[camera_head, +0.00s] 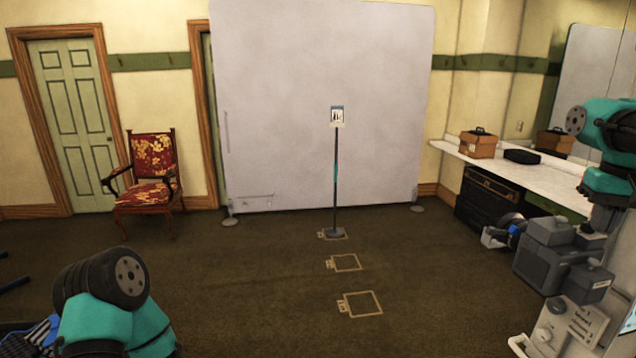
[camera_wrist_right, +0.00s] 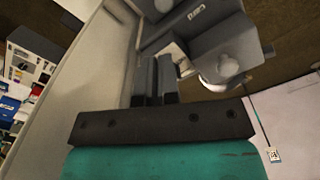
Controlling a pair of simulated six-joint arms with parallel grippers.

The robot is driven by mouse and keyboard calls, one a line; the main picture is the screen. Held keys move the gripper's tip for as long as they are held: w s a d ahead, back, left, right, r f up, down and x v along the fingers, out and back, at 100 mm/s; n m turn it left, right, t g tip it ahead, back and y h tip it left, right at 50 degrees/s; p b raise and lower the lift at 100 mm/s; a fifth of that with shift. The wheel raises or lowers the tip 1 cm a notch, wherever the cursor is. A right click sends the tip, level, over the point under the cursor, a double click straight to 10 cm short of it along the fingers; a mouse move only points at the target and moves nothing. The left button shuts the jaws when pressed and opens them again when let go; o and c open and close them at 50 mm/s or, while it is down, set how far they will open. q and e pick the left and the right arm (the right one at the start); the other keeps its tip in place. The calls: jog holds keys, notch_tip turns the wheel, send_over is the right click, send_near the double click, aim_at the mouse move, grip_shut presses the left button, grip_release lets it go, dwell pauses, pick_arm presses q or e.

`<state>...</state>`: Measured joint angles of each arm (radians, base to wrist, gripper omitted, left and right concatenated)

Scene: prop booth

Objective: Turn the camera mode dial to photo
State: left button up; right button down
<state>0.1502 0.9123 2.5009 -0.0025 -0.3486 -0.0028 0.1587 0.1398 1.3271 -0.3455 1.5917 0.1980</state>
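The camera prop (camera_head: 545,268) is a stack of dark grey boxes at the lower right in the head view; its boxes also show at the top of the wrist view (camera_wrist_right: 210,35). Below it in the head view is a pale panel (camera_head: 580,325) with small print and a round grey knob (camera_head: 557,305), likely the mode dial. A grey knob (camera_wrist_right: 228,68) shows right of the fingers in the wrist view. My right gripper (camera_head: 598,226) points down by the camera's right side. Its fingers (camera_wrist_right: 156,65) are close together and look empty. Contact is unclear. My left gripper is out of view.
A white counter (camera_head: 510,160) with an orange-brown box (camera_head: 478,146) and a black case runs along the right wall. A sign on a stand (camera_head: 336,170) is before a pale backdrop (camera_head: 290,80). A red chair (camera_head: 152,178) stands left. The middle floor is mostly clear.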

jog(key=shift+w+a+f, duration=0.25)
jog(key=shift+a+f, duration=0.4)
dwell(0.4)
jog(key=shift+s+a, duration=0.2)
jog(key=shift+d+r, duration=0.15)
jog(key=shift+r, duration=0.6)
jog(key=shift+s+r, duration=0.1)
jog(key=shift+r, duration=2.4)
jog(key=shift+d, duration=0.1)
jog(key=shift+d+r, duration=0.5)
